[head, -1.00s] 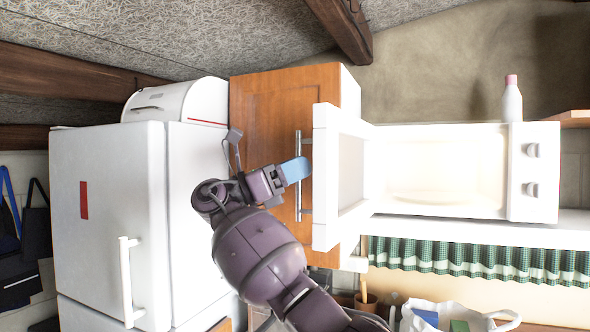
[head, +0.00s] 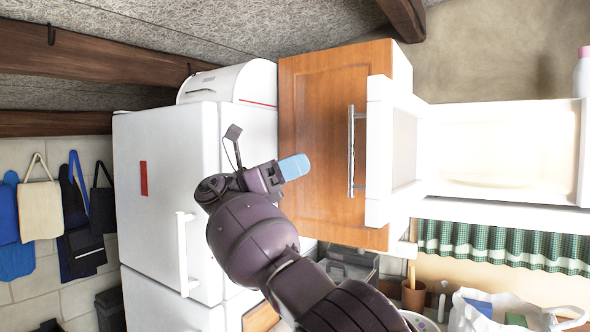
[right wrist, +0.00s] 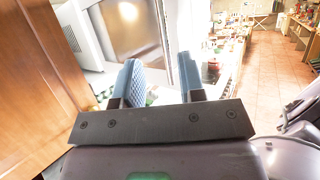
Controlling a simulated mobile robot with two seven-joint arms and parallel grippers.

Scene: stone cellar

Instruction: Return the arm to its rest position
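My right gripper (head: 295,166) has blue fingers and is held up in front of the wooden cabinet door (head: 320,120), left of its metal handle. In the right wrist view the two blue fingers (right wrist: 160,82) stand apart with nothing between them, so it is open and empty. My purple right arm (head: 252,238) reaches up from the bottom of the head view. Whether the gripper touches the cabinet door cannot be told, but a gap shows between it and the handle. My left gripper is in neither view.
A white fridge (head: 165,200) is at the left. Below are a bag (head: 480,315) and a brown pot (head: 413,297).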

